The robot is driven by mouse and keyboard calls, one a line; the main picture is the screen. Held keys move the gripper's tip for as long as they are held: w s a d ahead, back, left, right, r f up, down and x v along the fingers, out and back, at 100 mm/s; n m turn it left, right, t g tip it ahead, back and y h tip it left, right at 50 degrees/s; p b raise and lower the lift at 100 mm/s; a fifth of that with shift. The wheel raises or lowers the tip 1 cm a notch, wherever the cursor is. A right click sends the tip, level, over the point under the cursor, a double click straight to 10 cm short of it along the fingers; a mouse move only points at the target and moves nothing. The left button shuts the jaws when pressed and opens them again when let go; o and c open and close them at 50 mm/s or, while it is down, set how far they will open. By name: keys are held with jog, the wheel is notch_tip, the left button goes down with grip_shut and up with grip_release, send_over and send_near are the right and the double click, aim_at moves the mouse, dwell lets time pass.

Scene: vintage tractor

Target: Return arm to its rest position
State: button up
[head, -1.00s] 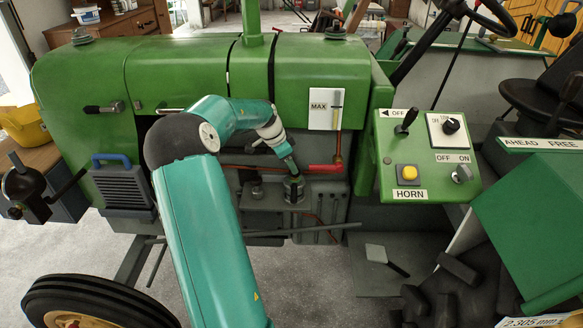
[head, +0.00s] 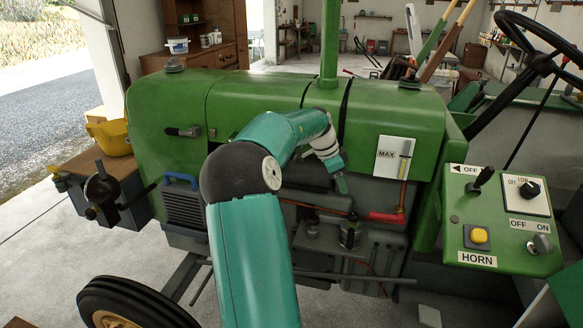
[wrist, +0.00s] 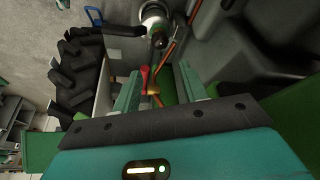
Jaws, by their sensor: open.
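My arm is bent over the side of the green tractor (head: 240,100). My gripper (head: 342,186) points down in front of the engine bay, above a small dark cylindrical part (head: 350,232) and apart from it. In the wrist view my gripper (wrist: 160,92) has its two green fingers spread, with nothing held between them. A red lever or pipe end (wrist: 145,75) shows beyond the fingers; the red pipe (head: 386,216) is right of my gripper in the head view.
A control panel (head: 497,222) with a yellow horn button and knobs is at right. A bench vise (head: 105,192) and yellow container (head: 112,136) stand at left. A tractor wheel (head: 130,302) is at lower left. The steering wheel (head: 545,40) is at upper right.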

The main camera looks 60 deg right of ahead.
jog(key=w+a+r+n+t, duration=0.2)
jog(key=w+a+n, duration=0.3)
jog(key=a, duration=0.5)
jog(key=w+a+r+n+t+y, duration=0.15)
jog(key=w+a+n, duration=0.25)
jog(key=w+a, duration=0.5)
jog(key=w+a+r+n+t, duration=0.3)
jog(key=w+a+n, duration=0.1)
jog(key=a, duration=0.8)
jog(key=s+a+n, duration=0.2)
jog(key=a+n, duration=0.3)
jog(key=a, duration=0.5)
jog(key=s+a+f+n+t+y, duration=0.1)
jog(key=s+a+n, duration=0.2)
jog(key=a, duration=0.7)
jog(key=s+a+n+t, duration=0.1)
jog(key=s+a+n, duration=0.2)
jog(key=a+n, duration=0.4)
jog(key=a, duration=0.3)
jog(key=shift+f, duration=0.2)
jog(key=shift+t, duration=0.25)
jog(key=shift+c, duration=0.7)
